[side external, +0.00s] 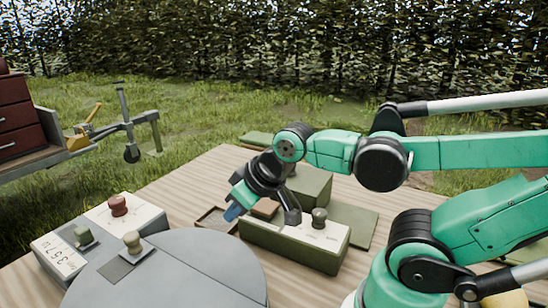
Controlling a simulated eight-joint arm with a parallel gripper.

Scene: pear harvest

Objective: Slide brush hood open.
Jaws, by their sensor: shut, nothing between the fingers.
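A brown pad (265,208) shows at the box's left part, below my wrist.
A small brown-lined tray (216,220) lies left of the box. A cart (30,145) stands on the grass.

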